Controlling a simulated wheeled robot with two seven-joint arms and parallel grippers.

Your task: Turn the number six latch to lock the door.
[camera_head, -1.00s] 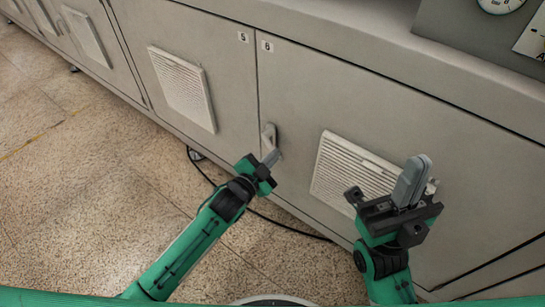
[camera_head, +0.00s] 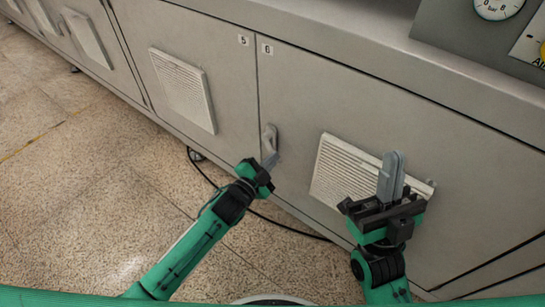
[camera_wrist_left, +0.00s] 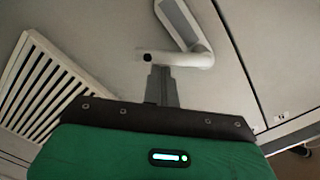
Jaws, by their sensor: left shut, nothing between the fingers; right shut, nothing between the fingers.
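The grey cabinet door (camera_head: 330,95) marked 6 has a small pale latch (camera_head: 269,138) near its left edge. My left gripper (camera_head: 271,160) is shut and empty, its fingertips at the lower end of the latch. In the left wrist view, the latch (camera_wrist_left: 178,22) is a flat paddle with a bent arm. The shut fingers (camera_wrist_left: 160,72) lie right against or just in front of that arm; I cannot tell whether they touch. My right gripper (camera_head: 391,175) is shut and empty, its fingers pointing up in front of the door's right part.
A number 6 label (camera_head: 267,48) sits at the door's top left corner. Door 5 (camera_head: 225,75) adjoins on the left. A louvred vent (camera_head: 335,170) lies between my grippers and also shows in the left wrist view (camera_wrist_left: 45,85). A black cable (camera_head: 285,225) runs along the floor.

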